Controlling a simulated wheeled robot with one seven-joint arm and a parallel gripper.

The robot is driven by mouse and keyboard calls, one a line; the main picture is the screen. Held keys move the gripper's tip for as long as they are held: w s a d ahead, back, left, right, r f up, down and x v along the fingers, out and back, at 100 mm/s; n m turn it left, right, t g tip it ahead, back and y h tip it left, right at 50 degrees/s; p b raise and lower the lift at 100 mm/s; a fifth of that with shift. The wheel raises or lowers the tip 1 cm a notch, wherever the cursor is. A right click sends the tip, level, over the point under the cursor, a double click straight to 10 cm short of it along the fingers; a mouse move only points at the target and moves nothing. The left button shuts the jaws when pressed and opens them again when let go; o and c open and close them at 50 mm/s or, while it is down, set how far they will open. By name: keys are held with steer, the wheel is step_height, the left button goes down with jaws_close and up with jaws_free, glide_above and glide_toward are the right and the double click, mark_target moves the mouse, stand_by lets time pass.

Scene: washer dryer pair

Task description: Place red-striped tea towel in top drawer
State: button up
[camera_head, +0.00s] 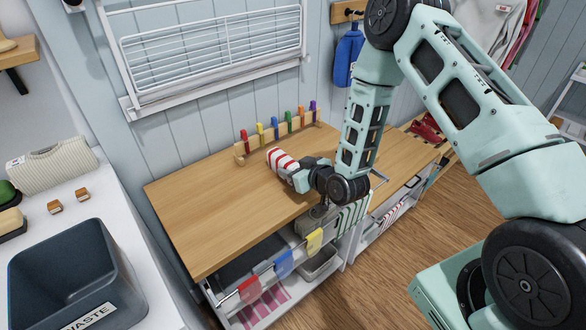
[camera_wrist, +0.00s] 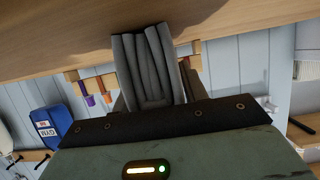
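A red-and-white striped bundle (camera_head: 282,160) shows at the tip of my gripper (camera_head: 291,170), over the wooden counter top (camera_head: 215,205). It looks like the folded red-striped tea towel. The gripper points left along the counter, low over it; I cannot tell whether the bundle touches the wood. In the wrist view a grey, ribbed, folded-looking shape (camera_wrist: 148,65) stands out from the gripper body; no red stripes show there, and I cannot tell whether it is cloth or finger. The finger gap is hidden. A top drawer is not clearly visible.
A peg rack (camera_head: 275,135) with coloured pegs stands behind the gripper. Red, blue and yellow cloths (camera_head: 284,263) hang at the counter's front edge, above open shelves. Another red-striped cloth (camera_head: 393,213) lies low at right. The counter's left part is clear.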

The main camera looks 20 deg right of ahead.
steer(key=shift+o, duration=1.4)
